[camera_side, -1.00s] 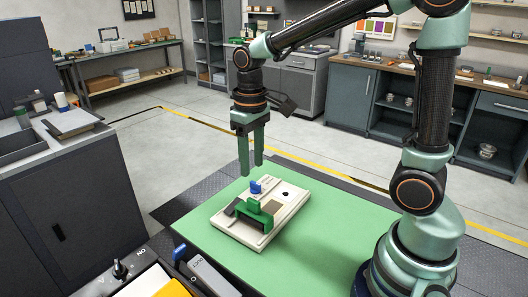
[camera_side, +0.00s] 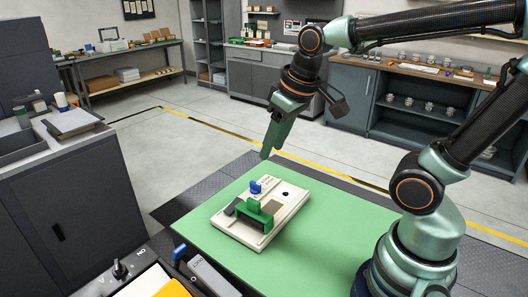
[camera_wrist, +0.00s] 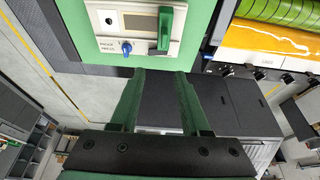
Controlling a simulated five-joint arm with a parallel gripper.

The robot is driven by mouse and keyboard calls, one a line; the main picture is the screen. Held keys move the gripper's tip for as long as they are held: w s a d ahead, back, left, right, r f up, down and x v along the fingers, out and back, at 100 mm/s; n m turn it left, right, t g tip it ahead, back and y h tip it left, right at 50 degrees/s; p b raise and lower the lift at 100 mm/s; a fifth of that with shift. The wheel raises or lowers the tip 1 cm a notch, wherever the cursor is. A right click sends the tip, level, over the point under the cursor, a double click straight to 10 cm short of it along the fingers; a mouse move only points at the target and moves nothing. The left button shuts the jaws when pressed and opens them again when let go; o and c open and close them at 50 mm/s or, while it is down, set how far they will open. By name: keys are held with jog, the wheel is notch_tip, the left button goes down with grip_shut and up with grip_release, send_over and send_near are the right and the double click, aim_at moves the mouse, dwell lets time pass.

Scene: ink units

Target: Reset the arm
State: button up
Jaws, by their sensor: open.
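My gripper (camera_side: 268,150) hangs in the air above the far edge of the green work mat (camera_side: 310,235), with its fingers tilted down to the left. In the wrist view its two green fingers (camera_wrist: 160,75) are spread apart with nothing between them. The cream ink unit (camera_side: 232,222) lies on the mat below and to the left of my gripper, apart from it. The unit carries a green handle (camera_side: 257,214) and a blue knob (camera_side: 255,187). Both also show in the wrist view, the handle (camera_wrist: 166,28) upper right and the knob (camera_wrist: 126,48) beside it.
A dark cabinet (camera_side: 75,190) is at the left. The right part of the mat is clear. Benches and shelves stand far behind.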

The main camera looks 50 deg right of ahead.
jog(key=shift+s+d+r+t, duration=0.1)
jog(key=shift+s+r+t, duration=0.05)
jog(key=shift+s+t, duration=0.3)
jog(key=shift+s+d+r+t, duration=0.1)
jog(key=shift+s+r+t, duration=0.05)
jog(key=shift+s+t, duration=0.3)
